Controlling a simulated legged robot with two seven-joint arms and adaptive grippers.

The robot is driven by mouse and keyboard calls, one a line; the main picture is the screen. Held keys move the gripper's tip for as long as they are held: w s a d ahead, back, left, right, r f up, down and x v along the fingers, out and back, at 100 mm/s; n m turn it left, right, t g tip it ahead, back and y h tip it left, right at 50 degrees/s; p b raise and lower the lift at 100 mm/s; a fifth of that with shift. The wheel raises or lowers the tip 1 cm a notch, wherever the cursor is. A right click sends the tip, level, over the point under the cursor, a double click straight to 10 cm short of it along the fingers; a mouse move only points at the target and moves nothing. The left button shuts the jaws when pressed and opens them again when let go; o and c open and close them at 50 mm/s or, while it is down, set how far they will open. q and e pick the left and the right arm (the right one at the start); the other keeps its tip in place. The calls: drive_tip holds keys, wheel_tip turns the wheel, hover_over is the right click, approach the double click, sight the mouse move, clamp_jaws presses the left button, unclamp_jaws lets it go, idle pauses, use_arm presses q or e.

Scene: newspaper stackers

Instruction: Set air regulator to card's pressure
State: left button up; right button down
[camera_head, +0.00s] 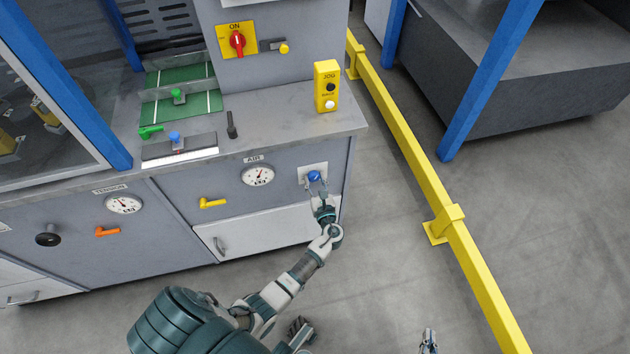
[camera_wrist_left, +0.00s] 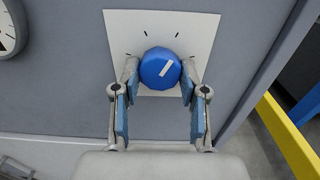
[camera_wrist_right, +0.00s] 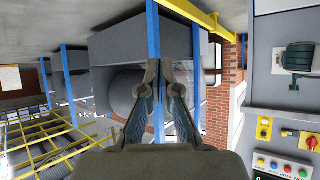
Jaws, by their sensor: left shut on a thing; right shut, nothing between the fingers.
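The blue air regulator knob (camera_head: 314,176) sits on a white plate (camera_head: 304,168) at the right end of the grey cabinet front. My left gripper (camera_head: 318,185) is shut on the knob. In the left wrist view its fingers flank the blue knob (camera_wrist_left: 160,68), whose white mark slants to the upper right. Dark ticks show on the plate (camera_wrist_left: 202,30). The AIR gauge (camera_head: 258,175) is left of the knob; its reading is too small to tell. My right gripper (camera_head: 429,340) is shut and empty, low in the head view; its fingers show in the right wrist view (camera_wrist_right: 159,75). I cannot make out a pressure card.
A yellow handle (camera_head: 212,203) is left of the AIR gauge. A TENSION gauge (camera_head: 124,204) and orange handle (camera_head: 107,231) are farther left. A yellow JOG box (camera_head: 326,86) stands on the counter above the knob. A yellow rail (camera_head: 405,143) runs along the right. The floor between is clear.

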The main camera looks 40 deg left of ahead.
use_arm(q)
drive_tip(key=shift+w, duration=0.1)
use_arm(e)
drive_tip(key=shift+d, duration=0.1)
use_arm(q)
drive_tip(key=shift+n, duration=0.5)
use_arm(e)
drive_tip(key=shift+w+r, duration=0.1)
drive_tip(key=shift+w, duration=0.15)
use_arm(q)
drive_tip(key=shift+n+b, duration=0.7)
drive_tip(key=shift+n, duration=0.5)
drive_tip(key=shift+d+n+b, duration=0.1)
drive_tip(key=shift+n+b, duration=0.4)
drive_tip(key=shift+n, duration=1)
use_arm(e)
drive_tip(key=w+a+r+t+y, duration=0.1)
drive_tip(key=w+a+r+t, duration=0.1)
drive_tip(key=w+r+t, duration=0.1)
drive_tip(key=shift+w+r+t, duration=0.15)
drive_tip(key=shift+r+t, duration=0.65)
drive_tip(key=shift+r, duration=0.3)
use_arm(q)
drive_tip(key=o, duration=1.1)
drive_tip(key=shift+o, duration=0.2)
use_arm(e)
drive_tip(key=shift+w, duration=0.15)
drive_tip(key=shift+f, duration=0.1)
